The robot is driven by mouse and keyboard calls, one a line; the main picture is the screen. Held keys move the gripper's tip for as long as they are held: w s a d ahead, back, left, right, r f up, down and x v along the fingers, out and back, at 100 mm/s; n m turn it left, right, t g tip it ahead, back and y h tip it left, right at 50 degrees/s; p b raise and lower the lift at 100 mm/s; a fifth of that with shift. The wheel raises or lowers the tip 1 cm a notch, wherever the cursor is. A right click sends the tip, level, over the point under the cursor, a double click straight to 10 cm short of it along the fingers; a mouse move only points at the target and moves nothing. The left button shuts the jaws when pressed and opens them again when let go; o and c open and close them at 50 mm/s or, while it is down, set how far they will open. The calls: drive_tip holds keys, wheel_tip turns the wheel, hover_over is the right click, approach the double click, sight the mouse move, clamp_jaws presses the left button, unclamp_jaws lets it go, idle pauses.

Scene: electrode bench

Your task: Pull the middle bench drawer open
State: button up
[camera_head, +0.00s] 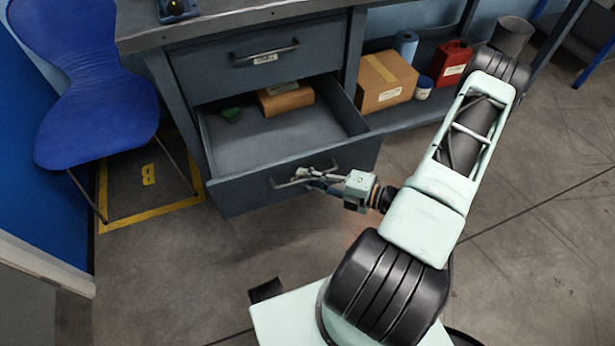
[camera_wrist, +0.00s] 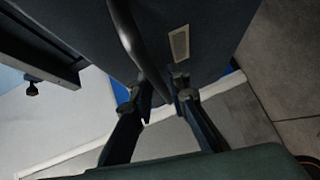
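The drawer below the top one (camera_head: 240,194) is pulled well out of the grey bench, and its inside shows. Its bar handle (camera_head: 282,183) is on the front panel. My gripper (camera_head: 309,174) is at this handle, reaching in from the right. In the wrist view the dark handle (camera_wrist: 133,38) runs down between my two fingertips (camera_wrist: 162,88), which appear closed around it. The exact contact is hard to see. A pale label (camera_wrist: 179,43) sits on the drawer front beside the handle.
The top drawer (camera_head: 262,61) is shut. The open drawer holds a brown box (camera_head: 285,98) and a green item (camera_head: 231,113). A blue chair (camera_head: 95,100) stands left. A carton (camera_head: 386,82) and red can (camera_head: 452,62) are on the right shelf. Floor in front is clear.

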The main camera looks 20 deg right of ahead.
drive_tip(key=v, duration=1.2)
idle(0.3)
